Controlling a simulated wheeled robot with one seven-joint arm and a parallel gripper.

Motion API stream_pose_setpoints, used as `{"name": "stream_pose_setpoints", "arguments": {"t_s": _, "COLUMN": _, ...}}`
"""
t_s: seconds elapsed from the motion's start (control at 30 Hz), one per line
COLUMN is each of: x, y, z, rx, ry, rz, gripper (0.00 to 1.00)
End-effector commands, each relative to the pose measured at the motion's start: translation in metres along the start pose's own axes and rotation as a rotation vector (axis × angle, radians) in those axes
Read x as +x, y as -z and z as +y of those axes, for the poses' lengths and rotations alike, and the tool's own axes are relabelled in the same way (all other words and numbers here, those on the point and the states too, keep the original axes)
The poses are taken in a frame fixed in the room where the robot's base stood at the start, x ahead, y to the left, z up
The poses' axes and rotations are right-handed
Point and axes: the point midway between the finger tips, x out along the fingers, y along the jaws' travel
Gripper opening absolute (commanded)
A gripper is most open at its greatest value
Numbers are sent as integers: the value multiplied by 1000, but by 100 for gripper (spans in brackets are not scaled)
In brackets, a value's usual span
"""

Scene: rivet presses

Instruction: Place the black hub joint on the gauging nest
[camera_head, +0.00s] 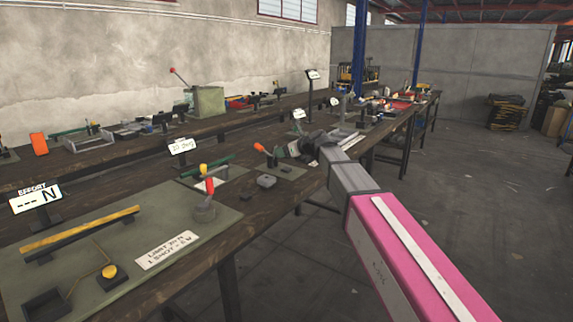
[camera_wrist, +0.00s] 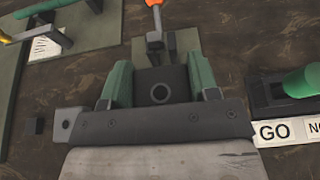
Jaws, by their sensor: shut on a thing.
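My gripper (camera_wrist: 160,84) has green fingers and is shut on a black block with a round hole in its top, which I take to be the black hub joint (camera_wrist: 160,92). The fingers are on its left and right sides in the wrist view. In the head view my gripper (camera_head: 292,149) is over the front bench, beside an orange-tipped lever. The joint cannot be made out there. I cannot tell surely which fixture is the gauging nest. A dark fixture with a green cylinder (camera_wrist: 300,82) stands to the right in the wrist view, behind a "GO" label (camera_wrist: 275,132).
The orange-tipped lever (camera_head: 260,148) stands on a small green plate. A red-handled press (camera_head: 204,208) stands on the nearer mat. Sign stands and other fixtures line the bench.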

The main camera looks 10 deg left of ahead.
Motion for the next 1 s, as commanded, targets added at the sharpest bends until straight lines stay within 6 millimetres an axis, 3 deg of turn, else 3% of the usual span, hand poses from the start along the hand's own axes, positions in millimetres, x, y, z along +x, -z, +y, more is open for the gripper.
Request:
{"name": "stream_pose_setpoints", "arguments": {"t_s": 0.43, "x": 18, "y": 44, "z": 0, "rx": 1, "ry": 0, "rz": 0, "gripper": 32}}
{"name": "stream_pose_setpoints", "arguments": {"t_s": 0.87, "x": 21, "y": 51, "z": 0, "rx": 0, "ry": 1, "rz": -1, "gripper": 32}}
{"name": "stream_pose_setpoints", "arguments": {"t_s": 0.9, "x": 21, "y": 50, "z": 0, "rx": -1, "ry": 1, "rz": -1, "gripper": 68}}
{"name": "stream_pose_setpoints", "arguments": {"t_s": 0.93, "x": 21, "y": 50, "z": 0, "rx": -1, "ry": 1, "rz": -1, "gripper": 78}}
{"name": "stream_pose_setpoints", "arguments": {"t_s": 1.0, "x": 21, "y": 50, "z": 0, "rx": -1, "ry": 1, "rz": -1, "gripper": 81}}
